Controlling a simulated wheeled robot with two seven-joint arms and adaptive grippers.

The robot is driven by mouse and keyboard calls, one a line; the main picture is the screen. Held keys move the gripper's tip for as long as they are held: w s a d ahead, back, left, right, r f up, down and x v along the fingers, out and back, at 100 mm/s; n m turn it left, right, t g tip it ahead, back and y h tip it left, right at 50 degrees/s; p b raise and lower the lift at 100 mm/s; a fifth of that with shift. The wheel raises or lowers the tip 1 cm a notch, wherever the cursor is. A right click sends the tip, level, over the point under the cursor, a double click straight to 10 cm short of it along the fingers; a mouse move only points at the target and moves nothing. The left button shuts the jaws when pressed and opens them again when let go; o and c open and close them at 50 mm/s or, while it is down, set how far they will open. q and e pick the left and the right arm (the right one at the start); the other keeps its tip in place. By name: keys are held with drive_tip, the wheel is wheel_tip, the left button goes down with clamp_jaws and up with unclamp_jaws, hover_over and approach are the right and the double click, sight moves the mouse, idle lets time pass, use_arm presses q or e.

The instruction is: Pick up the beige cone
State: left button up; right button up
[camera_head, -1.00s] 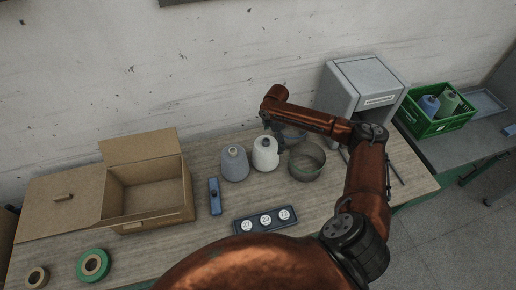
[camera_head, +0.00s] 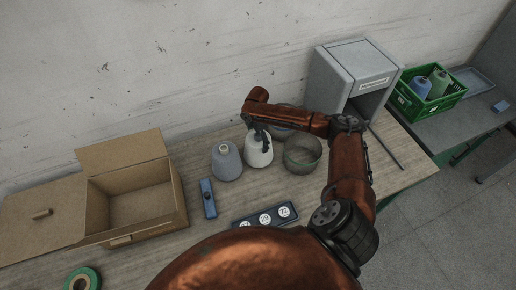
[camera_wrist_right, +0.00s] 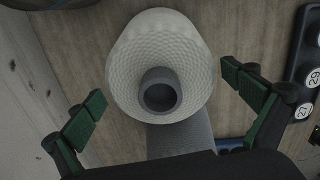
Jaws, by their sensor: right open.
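The beige cone (camera_head: 258,152), an off-white yarn cone, stands upright on the wooden table. In the right wrist view the cone (camera_wrist_right: 150,50) shows from above with the grey tube end at its top. My right gripper (camera_head: 259,138) is at the cone's upper part in the head view. In the wrist view the open right gripper (camera_wrist_right: 165,95) has one green-padded finger on each side of the cone, both apart from it. My left gripper is not in view.
A grey-blue cone (camera_head: 227,163) stands close to the left. A blue tool (camera_head: 208,198), an open cardboard box (camera_head: 135,205), a numbered block (camera_head: 265,216) and a grey cabinet (camera_head: 350,75) surround the area.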

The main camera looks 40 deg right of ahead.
drive_tip(key=f, duration=0.2)
drive_tip(key=f+p, duration=0.1)
drive_tip(key=f, duration=0.1)
drive_tip(key=shift+s+d+f, duration=0.1)
drive_tip(key=shift+d+f, duration=0.05)
drive_tip(key=shift+d, duration=0.05)
drive_tip(key=c, duration=1.8)
